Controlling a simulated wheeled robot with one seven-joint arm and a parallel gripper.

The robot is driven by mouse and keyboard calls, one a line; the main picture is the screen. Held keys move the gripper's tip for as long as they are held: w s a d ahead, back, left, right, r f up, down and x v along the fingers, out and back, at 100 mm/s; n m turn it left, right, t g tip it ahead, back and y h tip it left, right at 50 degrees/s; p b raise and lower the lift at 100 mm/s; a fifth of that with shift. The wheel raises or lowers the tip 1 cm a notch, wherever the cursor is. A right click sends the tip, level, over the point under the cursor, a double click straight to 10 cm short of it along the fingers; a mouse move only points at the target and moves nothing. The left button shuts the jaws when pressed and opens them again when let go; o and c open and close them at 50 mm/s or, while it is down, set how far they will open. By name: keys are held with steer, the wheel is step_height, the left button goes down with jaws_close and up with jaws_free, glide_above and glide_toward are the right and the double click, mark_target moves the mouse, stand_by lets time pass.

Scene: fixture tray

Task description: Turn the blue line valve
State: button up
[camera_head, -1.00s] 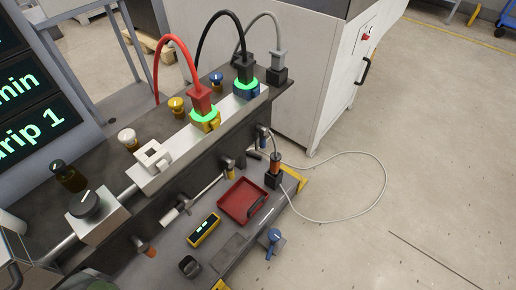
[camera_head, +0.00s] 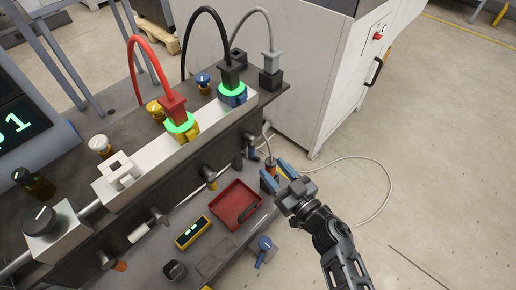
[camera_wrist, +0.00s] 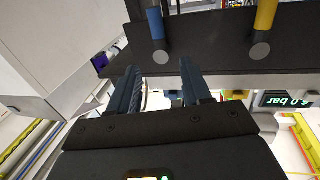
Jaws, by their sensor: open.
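The blue-handled valve (camera_head: 252,151) is on the front face of the bench, at the right end of a row of handles. In the wrist view a blue handle (camera_wrist: 155,22) stands above and beyond the fingertips, apart from them. My gripper (camera_head: 275,175) is to the right of and nearer than the blue-handled valve in the head view. Its two blue fingers are spread and nothing is between them; the wrist view also shows my gripper (camera_wrist: 160,72) open.
A yellow handle (camera_head: 210,178) is left of the blue one; it also shows in the wrist view (camera_wrist: 265,14). A cable loops over open floor.

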mark_target(254, 146)
steer(key=b+x, duration=0.2)
steer(key=x, duration=0.5)
steer(key=shift+w+a+f, duration=0.1)
steer(key=shift+w+a, duration=0.05)
steer(key=shift+w, duration=0.05)
steer(key=shift+w+a, duration=0.45)
steer(key=shift+w, duration=0.1)
steer(key=shift+c, duration=0.3)
steer(key=c, duration=0.8)
jaws_close()
steer(key=shift+r, duration=0.25)
